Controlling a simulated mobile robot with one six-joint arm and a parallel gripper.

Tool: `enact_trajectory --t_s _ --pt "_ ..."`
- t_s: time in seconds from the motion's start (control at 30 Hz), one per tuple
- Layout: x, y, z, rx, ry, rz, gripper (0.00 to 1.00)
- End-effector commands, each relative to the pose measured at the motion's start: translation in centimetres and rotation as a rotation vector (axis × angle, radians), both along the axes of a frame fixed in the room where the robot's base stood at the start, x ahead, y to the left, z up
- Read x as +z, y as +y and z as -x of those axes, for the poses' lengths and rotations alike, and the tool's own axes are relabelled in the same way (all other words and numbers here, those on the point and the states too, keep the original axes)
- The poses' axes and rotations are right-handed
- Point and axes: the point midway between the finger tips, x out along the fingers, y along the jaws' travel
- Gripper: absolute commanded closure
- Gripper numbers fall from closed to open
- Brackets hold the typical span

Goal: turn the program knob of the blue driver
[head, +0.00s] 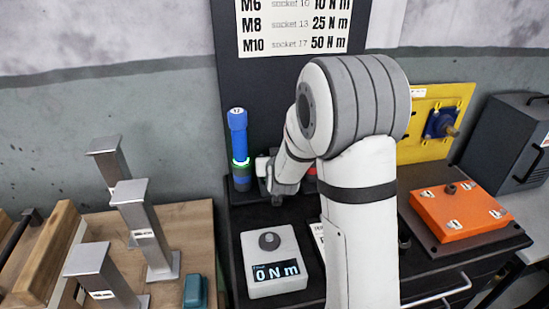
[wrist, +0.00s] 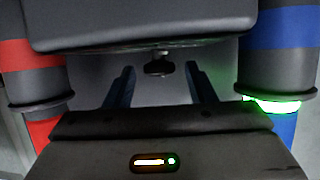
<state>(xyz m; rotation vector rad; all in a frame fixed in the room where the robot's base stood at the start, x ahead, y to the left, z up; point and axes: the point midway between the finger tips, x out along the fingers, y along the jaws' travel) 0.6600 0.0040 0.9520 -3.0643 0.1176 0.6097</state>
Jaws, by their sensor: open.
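The blue driver (head: 238,141) stands upright at the back of the bench in the head view, with a lit green ring below its blue top. In the wrist view the blue driver (wrist: 277,68) is at the right, its ring glowing green. A small dark knob (wrist: 158,67) sticks out from a dark block between the two drivers; I cannot tell whether it is the program knob. My gripper (wrist: 160,80) is open, its fingers on either side of the knob in the picture; contact is not visible. In the head view my gripper (head: 265,172) is beside the blue driver, partly hidden.
A red driver (wrist: 30,65) is at the left in the wrist view. A white box (head: 276,260) with a grey knob and "0 N m" display is in front. An orange plate (head: 460,211) lies right; metal posts (head: 145,225) stand left.

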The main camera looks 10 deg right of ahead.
Motion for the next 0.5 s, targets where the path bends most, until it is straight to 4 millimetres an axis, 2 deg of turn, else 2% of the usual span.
enact_trajectory --t_s 0.17,0.5 --pt "0.00 -0.04 0.00 -0.001 0.000 0.000 0.50" --pt "0.01 -0.08 0.02 -0.001 0.000 -0.001 0.77"
